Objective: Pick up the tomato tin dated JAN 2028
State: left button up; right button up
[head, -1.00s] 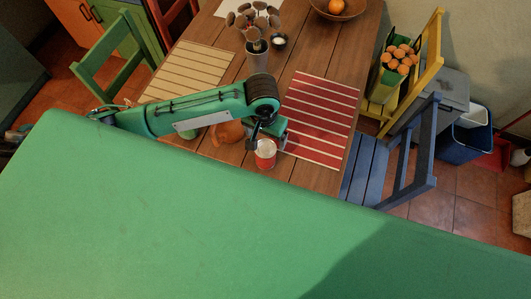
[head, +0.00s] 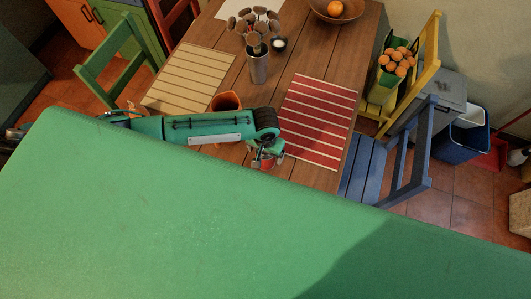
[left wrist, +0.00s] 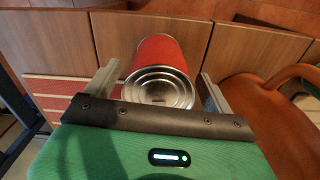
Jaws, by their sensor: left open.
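A red tin (left wrist: 161,52) with a ringed silver end stands on the wooden table near its front edge. In the left wrist view it sits between the two spread fingers of my left gripper (left wrist: 158,74), with a gap on each side. A small dark mark shows on the silver end, too small to read as a date. In the head view my left gripper (head: 265,153) is over the tin (head: 267,164), which is mostly hidden by it. My right gripper is not in view.
An orange jug (head: 226,101) stands close by, partly hidden behind my left arm; it also shows right of the gripper in the left wrist view (left wrist: 268,120). A red striped mat (head: 320,120) lies to the right. A metal vase (head: 258,68) stands farther back.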

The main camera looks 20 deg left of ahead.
pick_arm(q)
jog(key=shift+f, duration=1.25)
jog(key=shift+c, duration=0.2)
jog(key=c, duration=1.3)
